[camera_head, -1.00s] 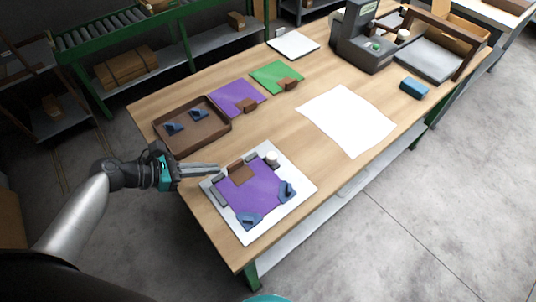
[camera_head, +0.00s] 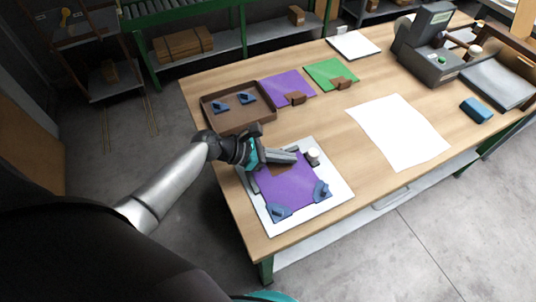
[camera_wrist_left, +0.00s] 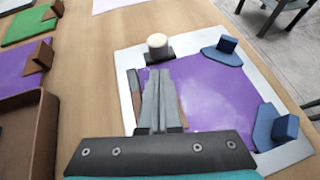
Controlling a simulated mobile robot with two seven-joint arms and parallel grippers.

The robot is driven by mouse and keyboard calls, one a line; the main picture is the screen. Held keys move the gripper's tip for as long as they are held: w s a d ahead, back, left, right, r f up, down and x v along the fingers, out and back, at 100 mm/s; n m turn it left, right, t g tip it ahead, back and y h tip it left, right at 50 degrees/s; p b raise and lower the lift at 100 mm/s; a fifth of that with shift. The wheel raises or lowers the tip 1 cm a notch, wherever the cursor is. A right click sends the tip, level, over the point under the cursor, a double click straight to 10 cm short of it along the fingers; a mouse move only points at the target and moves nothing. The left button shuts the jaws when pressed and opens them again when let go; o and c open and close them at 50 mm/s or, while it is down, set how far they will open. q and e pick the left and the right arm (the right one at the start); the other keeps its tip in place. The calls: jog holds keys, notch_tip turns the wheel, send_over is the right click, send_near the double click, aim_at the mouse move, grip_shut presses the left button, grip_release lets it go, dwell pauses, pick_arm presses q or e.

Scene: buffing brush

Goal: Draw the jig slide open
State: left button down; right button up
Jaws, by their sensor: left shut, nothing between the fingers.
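The jig is a white board (camera_head: 335,190) at the near left of the table, with a purple sheet (camera_head: 290,190) on it. Blue corner pieces (camera_head: 321,191) sit at two corners of the sheet. A white round knob (camera_head: 313,154) on a dark base stands at the board's far edge; the knob also shows in the left wrist view (camera_wrist_left: 157,42). My left gripper (camera_head: 294,157) is shut and empty, over the board's far part, its tips just short of the knob. It hides most of a brown block (camera_wrist_left: 182,110) on the sheet.
A brown tray (camera_head: 240,125) with blue pieces lies behind the jig. Purple (camera_head: 285,88) and green (camera_head: 331,73) sheets with brown blocks lie further back. A large white sheet (camera_head: 400,130) lies to the right. A grey machine (camera_head: 430,50) stands at the back right.

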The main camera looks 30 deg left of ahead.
aim_at(311, 150)
pick_arm(q)
jog(key=shift+w+d, duration=0.9)
jog(key=shift+d, duration=0.15)
jog(key=shift+r, duration=0.1)
jog(key=shift+w+d+p, duration=0.3)
jog(key=shift+w+d, duration=0.75)
jog(key=shift+w, duration=0.25)
jog(key=shift+r, duration=0.1)
